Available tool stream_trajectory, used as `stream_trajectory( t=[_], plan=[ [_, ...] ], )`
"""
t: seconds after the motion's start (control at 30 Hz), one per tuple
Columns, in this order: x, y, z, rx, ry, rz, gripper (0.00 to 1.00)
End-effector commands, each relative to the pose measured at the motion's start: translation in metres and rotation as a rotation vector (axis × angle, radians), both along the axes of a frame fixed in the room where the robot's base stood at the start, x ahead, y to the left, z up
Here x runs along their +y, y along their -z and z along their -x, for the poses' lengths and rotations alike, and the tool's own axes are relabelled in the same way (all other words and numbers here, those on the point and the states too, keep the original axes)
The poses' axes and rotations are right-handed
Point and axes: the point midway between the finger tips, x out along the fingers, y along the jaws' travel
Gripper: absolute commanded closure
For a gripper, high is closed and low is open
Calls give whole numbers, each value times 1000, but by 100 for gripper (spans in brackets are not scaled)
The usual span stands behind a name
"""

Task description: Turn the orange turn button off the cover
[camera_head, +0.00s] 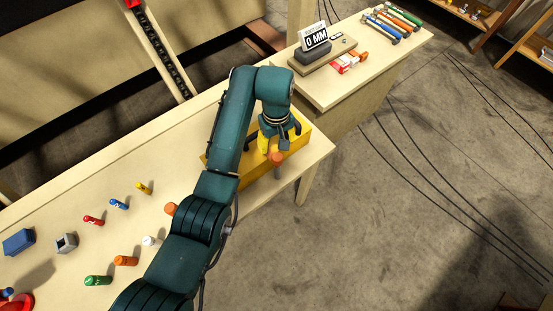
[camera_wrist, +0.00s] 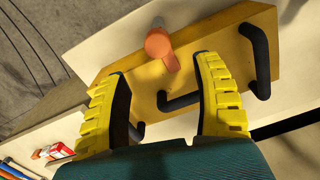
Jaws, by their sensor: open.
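The yellow cover (camera_head: 299,146) lies at the near right corner of the long bench, and it fills the middle of the wrist view (camera_wrist: 205,55). Black bar handles (camera_wrist: 256,62) stand on it. The orange turn button (camera_head: 277,159) sits at the cover's edge; in the wrist view (camera_wrist: 159,45) its narrow end reaches over the cover. My gripper (camera_head: 270,148) is over the cover close to the button. In the wrist view my gripper (camera_wrist: 163,70) is open, with its yellow fingers spread either side of the button's narrow end and nothing between them held.
A second bench (camera_head: 345,85) holds a "0 MM" display (camera_head: 316,38), red and white items (camera_head: 349,62) and several colored-handled tools (camera_head: 392,24). Small colored pieces, a blue block (camera_head: 18,242) and a grey block (camera_head: 66,243) lie on the long bench's left. Cables cross the floor.

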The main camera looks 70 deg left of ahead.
Motion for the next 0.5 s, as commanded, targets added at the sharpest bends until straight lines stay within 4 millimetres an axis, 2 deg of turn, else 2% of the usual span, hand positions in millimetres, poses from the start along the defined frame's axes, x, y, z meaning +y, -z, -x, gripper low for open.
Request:
stream_trajectory(
  t=[0.3, 0.5],
  plan=[
    [-1, 73, 0, 2, 2, 2, 34],
    [0, 97, -1, -1, 2, -1, 34]
  ],
)
